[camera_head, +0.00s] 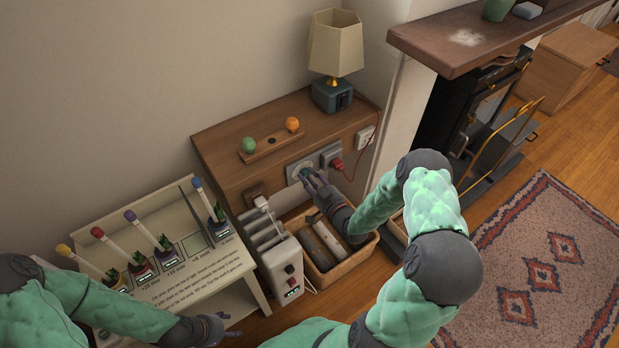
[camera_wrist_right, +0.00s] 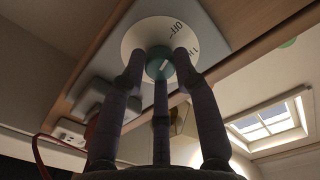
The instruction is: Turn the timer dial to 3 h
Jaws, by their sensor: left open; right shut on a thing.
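The timer is a grey plate (camera_wrist_right: 205,22) with a round white dial face (camera_wrist_right: 145,38) on the front of a wooden cabinet. In the right wrist view, "OFF" and what looks like "1 h" are readable on the face; my fingers hide other marks. A teal knob (camera_wrist_right: 160,66) with a short white line sits at its centre. I cannot tell which mark the line meets. My right gripper (camera_head: 306,179) is shut on the knob, its fingers around it, also in the wrist view (camera_wrist_right: 160,58). My left gripper (camera_head: 213,328) is open and empty at the lower left, away from the timer.
A red plug (camera_head: 337,164) sits in a socket just right of the timer. A basket (camera_head: 364,247) and a white heater (camera_head: 284,266) stand below. A lamp (camera_head: 335,50) stands on the cabinet (camera_head: 225,140). A white plant stand (camera_head: 215,270) is at left.

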